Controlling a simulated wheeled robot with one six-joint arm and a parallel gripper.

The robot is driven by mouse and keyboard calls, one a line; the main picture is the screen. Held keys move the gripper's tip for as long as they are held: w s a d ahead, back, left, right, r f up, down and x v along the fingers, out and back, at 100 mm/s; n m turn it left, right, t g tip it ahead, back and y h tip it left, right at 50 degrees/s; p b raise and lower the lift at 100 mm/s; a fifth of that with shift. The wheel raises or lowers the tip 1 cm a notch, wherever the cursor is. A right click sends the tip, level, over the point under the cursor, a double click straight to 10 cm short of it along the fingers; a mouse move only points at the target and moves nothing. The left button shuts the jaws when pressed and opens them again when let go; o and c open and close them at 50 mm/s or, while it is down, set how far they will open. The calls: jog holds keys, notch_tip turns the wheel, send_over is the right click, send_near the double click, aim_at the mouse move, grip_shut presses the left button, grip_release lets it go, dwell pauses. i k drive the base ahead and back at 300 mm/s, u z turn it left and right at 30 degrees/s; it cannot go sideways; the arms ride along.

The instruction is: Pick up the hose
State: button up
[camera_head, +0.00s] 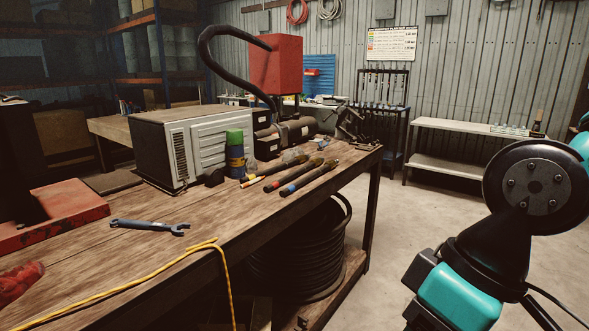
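A thick black hose (213,73) rises in a tall arch above the far part of the wooden workbench. Its upper end points right in front of a red box. Its lower end comes down behind the white-fronted box, near dark machine parts on the bench. A coil of black hose or cable (302,258) also lies under the bench, partly hidden by the top. Black and teal parts of my arm show at the right, beyond the bench edge and well apart from the arched hose. My gripper's fingers are not in view.
The bench (170,215) holds a blue wrench (148,226), a yellow cord (130,285), a white-fronted box (190,146), a green-capped can (235,155) and several dark-handled tools (307,180). A red box (277,64) stands behind. Floor (395,225) right of the bench is clear.

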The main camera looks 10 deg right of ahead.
aim_at(302, 158)
jog(key=z, duration=0.5)
jog(key=k, duration=0.6)
jog(key=z, duration=0.6)
jog(key=i, duration=1.4)
jog(key=u, duration=0.45)
jog(key=i, duration=1)
jog(key=u, duration=1.4)
jog(key=i, duration=0.9)
jog(key=u, duration=0.75)
